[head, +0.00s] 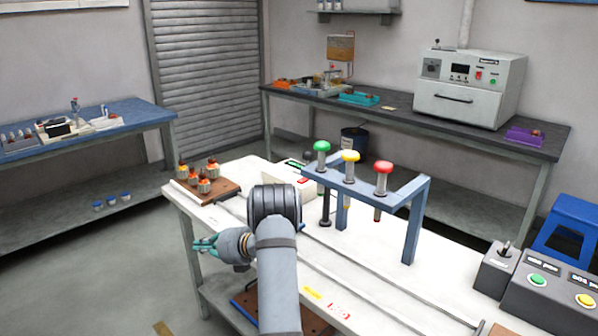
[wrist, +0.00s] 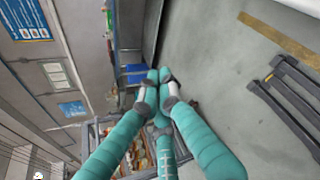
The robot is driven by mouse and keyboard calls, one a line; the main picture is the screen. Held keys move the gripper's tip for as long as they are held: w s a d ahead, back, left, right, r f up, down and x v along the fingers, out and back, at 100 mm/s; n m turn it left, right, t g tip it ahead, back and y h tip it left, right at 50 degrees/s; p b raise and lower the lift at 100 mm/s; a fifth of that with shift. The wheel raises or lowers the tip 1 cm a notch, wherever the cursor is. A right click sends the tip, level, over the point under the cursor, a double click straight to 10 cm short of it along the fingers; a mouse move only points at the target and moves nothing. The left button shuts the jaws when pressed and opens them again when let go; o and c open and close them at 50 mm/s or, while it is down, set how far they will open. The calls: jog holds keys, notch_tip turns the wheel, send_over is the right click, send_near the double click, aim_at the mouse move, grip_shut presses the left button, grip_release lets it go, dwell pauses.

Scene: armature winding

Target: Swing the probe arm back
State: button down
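My gripper (head: 205,244) hangs in the air off the left edge of the white workbench, its teal fingers pointing left. In the wrist view its fingertips (wrist: 158,76) come together with nothing seen between them. A white tester box (head: 291,184) with a green display and a red button stands on the bench behind my arm, which partly hides it. A blue-grey frame (head: 415,222) carries green (head: 321,147), yellow (head: 350,156) and red (head: 383,167) knobs on rods. I cannot make out with certainty which part is the probe arm.
A brown board (head: 225,188) with several armatures sits at the bench's left rear corner. A rail runs along the white bench (head: 340,262). Control boxes (head: 540,290) with buttons and a joystick stand at the right.

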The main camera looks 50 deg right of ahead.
jog(key=s+d+r+m+t+h+p, duration=0.2)
jog(key=s+d+r+m+h, duration=0.2)
jog(key=s+d+m+h, duration=0.6)
jog(key=s+d+r+m+t+h+p, duration=0.1)
jog(key=s+d+r+m+h+p, duration=0.45)
jog(key=d, duration=0.85)
jog(key=w+d+r+m+y, duration=0.1)
jog(key=w+d+y, duration=0.1)
jog(key=w+d, duration=0.5)
jog(key=shift+d+m, duration=0.35)
jog(key=shift+d, duration=0.9)
